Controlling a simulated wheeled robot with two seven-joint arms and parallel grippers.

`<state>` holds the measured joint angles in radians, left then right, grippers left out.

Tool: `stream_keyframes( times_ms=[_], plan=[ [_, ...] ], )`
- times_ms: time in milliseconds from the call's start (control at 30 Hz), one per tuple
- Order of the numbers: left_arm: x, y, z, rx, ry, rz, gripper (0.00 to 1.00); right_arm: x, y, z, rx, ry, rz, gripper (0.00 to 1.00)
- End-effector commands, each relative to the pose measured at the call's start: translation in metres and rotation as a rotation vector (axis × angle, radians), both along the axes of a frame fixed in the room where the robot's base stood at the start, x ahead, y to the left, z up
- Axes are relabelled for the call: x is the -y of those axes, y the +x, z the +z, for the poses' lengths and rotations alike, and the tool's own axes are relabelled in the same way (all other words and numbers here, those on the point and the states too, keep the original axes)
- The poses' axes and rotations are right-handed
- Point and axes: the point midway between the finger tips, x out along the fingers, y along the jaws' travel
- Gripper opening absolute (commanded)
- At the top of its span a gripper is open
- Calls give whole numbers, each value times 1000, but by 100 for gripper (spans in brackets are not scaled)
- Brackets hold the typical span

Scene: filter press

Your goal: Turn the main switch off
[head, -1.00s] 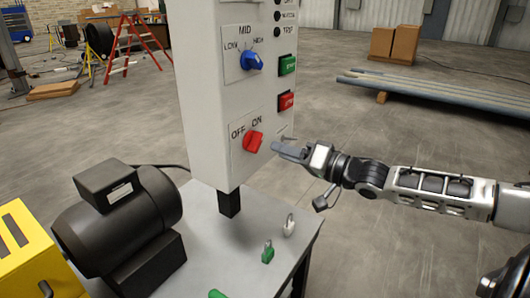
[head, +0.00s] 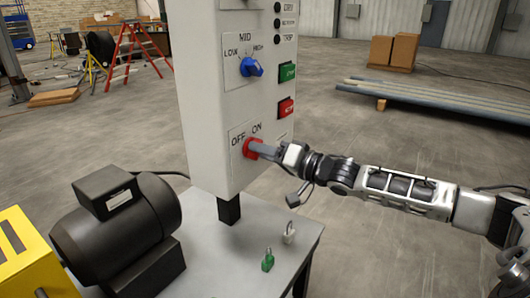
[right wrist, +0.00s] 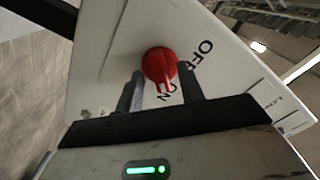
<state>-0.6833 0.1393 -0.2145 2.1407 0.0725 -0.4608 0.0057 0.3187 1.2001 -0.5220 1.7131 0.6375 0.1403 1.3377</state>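The main switch is a red rotary knob (head: 250,148) low on the front of the grey control box, between the OFF and ON labels. In the right wrist view the red knob (right wrist: 160,65) has its pointer line toward the ON label. My right gripper (head: 262,149) is at the knob, and its fingers partly hide it in the head view. In the right wrist view the right gripper (right wrist: 160,80) has its fingers apart, one on each side of the knob's handle, with gaps showing. My left gripper is not in view.
The control box (head: 205,110) also carries a blue selector (head: 251,67), a green button (head: 287,72) and a red button (head: 286,107). A black motor (head: 115,230), a green padlock (head: 268,260) and a pale padlock (head: 289,233) are on the table (head: 235,260).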

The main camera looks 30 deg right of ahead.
Motion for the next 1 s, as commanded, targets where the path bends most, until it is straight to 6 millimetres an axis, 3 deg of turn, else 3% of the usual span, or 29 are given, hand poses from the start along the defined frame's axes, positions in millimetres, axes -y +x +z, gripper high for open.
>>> stream_keyframes(
  times_ms=[67,233,667,1000],
  plan=[
    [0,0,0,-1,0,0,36,0,0,0,0,0,0,38],
    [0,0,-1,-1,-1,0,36,0,0,0,0,1,0,0],
    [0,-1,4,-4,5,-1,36,0,0,1,21,-53,-1,0],
    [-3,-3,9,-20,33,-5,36,0,0,2,116,-283,-1,0]
  ],
)
